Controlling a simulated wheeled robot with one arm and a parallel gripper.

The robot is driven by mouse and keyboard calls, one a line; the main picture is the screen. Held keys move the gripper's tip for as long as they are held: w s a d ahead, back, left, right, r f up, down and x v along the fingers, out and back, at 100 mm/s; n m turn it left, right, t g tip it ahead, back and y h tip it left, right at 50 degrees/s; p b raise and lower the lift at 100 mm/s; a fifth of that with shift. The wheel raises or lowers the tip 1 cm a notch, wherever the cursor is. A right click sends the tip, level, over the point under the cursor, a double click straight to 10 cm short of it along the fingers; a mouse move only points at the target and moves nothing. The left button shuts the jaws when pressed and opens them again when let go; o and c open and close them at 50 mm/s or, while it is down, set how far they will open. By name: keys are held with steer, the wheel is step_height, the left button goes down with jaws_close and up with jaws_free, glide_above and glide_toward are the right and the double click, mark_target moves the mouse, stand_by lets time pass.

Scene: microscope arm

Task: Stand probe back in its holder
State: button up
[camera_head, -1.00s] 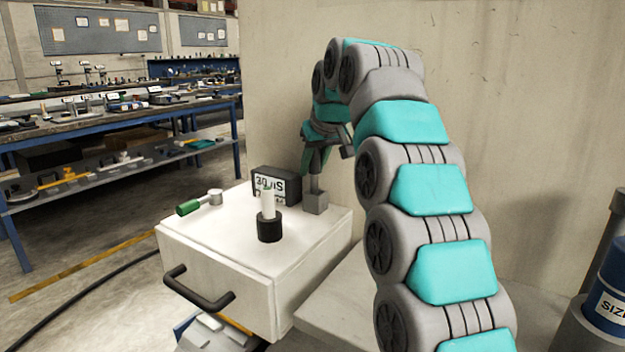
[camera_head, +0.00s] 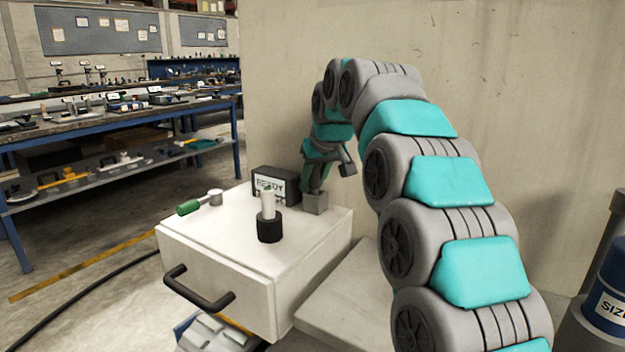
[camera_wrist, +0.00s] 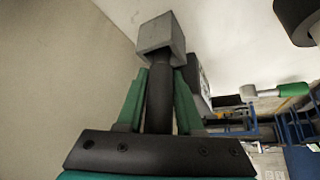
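A dark upright rod (camera_wrist: 160,95), which I take to be the probe, meets a grey block (camera_head: 315,203) on the white cabinet top. The block also shows in the wrist view (camera_wrist: 160,37). My gripper (camera_wrist: 161,72) has its two green fingers on either side of the rod, their tips just short of the block. The fingers are close to the rod; whether they touch it is unclear. In the head view the green fingers cover most of the rod.
A green-handled tool (camera_head: 189,207) lies on the cabinet top (camera_head: 235,245). A dark display box (camera_head: 275,185) reading "READY" stands close to the block. The wall (camera_head: 270,110) is close behind. The cabinet's front left top is clear.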

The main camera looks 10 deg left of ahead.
steer(key=o, duration=0.4)
steer(key=shift+c, duration=0.2)
steer(key=shift+b, duration=0.3)
steer(key=v, duration=1.2)
steer(key=shift+a+p, duration=0.2)
steer(key=shift+p, duration=0.2)
steer(key=shift+w+r, duration=0.1)
